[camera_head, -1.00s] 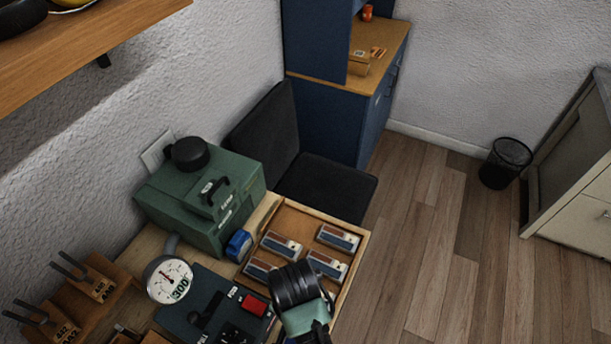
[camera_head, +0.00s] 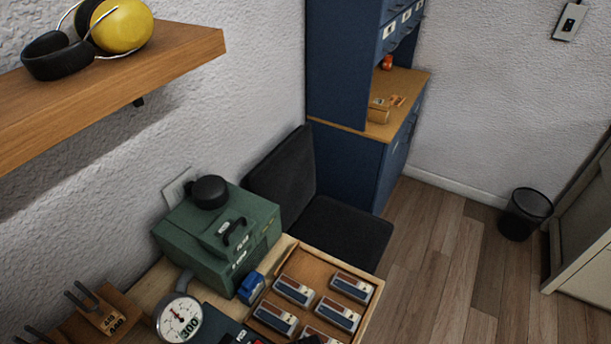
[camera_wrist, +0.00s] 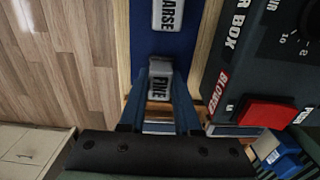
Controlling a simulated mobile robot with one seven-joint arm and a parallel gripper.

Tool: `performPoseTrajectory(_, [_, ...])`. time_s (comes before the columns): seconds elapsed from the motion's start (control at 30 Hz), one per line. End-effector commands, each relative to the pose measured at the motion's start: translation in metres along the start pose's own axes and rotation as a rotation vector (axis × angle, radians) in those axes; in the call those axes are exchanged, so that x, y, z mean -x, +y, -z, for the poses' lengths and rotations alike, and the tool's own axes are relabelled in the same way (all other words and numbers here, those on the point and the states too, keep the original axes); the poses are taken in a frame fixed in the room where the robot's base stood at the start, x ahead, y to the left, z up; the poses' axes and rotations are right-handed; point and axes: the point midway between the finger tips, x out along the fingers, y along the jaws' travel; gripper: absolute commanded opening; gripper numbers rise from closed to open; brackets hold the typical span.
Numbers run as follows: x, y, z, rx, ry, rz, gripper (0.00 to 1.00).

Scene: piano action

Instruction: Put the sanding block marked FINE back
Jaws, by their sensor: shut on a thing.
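The sanding block marked FINE (camera_wrist: 160,88) is between the two fingers of my gripper (camera_wrist: 160,76) in the wrist view, and the gripper is shut on it. Its white label faces the camera. Beyond it lies a blue strip (camera_wrist: 164,48) between pale wooden edges. A block whose label ends in "ARSE" (camera_wrist: 168,14) is on that strip, in line with the FINE block. I cannot tell whether the FINE block touches the strip. In the head view a wooden tray (camera_head: 373,312) holds several grey, red and blue blocks (camera_head: 352,287), with labels too small to read.
A dark blower box with a red button (camera_wrist: 266,113) is close on the right in the wrist view. In the head view, a green case (camera_head: 215,235), blue object (camera_head: 250,286) and dial gauge (camera_head: 180,318) crowd the tray's left. A black chair (camera_head: 335,235) stands behind.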

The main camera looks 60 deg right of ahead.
Motion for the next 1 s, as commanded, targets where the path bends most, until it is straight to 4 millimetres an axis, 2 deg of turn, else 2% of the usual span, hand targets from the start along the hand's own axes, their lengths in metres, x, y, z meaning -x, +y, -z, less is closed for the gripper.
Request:
performPoseTrajectory(0.1, [-0.004, 0.0, 0.0, 0.0, 0.0, 0.0, 0.0])
performPoseTrajectory(0.13, [-0.004, 0.0, 0.0, 0.0, 0.0, 0.0, 0.33])
performPoseTrajectory(0.3, [-0.003, 0.0, 0.0, 0.0, 0.0, 0.0, 0.61])
performPoseTrajectory(0.57, [-0.002, 0.0, 0.0, 0.0, 0.0, 0.0, 0.61])
performPoseTrajectory(0.7, [0.005, 0.0, 0.0, 0.0, 0.0, 0.001, 0.61])
performPoseTrajectory(0.87, [0.029, -0.001, 0.0, 0.001, 0.002, 0.003, 0.61])
performPoseTrajectory(1.0, [0.058, -0.001, 0.0, 0.001, 0.002, 0.003, 0.61])
